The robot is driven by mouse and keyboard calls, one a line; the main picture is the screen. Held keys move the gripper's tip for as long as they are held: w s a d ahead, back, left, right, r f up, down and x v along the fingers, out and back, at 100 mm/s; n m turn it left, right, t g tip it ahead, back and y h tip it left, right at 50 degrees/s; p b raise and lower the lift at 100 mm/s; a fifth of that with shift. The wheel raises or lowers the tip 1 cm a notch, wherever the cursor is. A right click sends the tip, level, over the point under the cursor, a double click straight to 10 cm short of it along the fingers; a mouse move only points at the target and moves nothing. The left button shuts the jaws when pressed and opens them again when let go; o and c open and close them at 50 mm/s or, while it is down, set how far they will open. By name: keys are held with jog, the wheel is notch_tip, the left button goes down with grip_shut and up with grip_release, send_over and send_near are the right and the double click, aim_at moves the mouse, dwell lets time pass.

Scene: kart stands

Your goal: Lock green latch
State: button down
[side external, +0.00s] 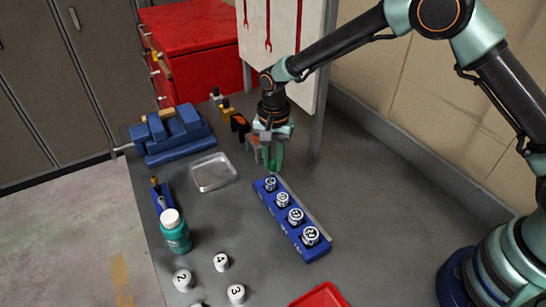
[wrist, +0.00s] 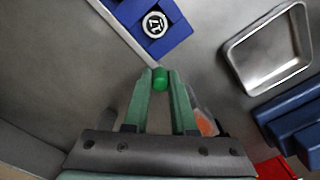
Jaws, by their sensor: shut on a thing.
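The green latch (wrist: 160,76) is a small bright green knob in the wrist view, at the end of a thin pale bar (wrist: 120,32) that runs along the blue rack. My gripper (wrist: 161,88) has its two fingertips closed around the knob. In the side view my gripper (side external: 272,163) points down at the far end of the blue rack (side external: 279,226), and its fingers largely hide the knob. The rack holds several round black-and-white pieces (side external: 283,200) in a row. Whether the latch is locked I cannot tell.
A metal tray (side external: 213,172) and a blue vise (side external: 172,135) stand to the left. A teal bottle (side external: 176,237) and several numbered white caps (side external: 221,262) are at the front left. A red tray (side external: 320,297) is at the front edge. The table right of the rack is clear.

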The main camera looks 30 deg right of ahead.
jog(key=shift+s, duration=0.2)
jog(key=c, duration=1)
grip_release()
jog(key=shift+r, duration=0.15)
notch_tip(320, 180, up, 12)
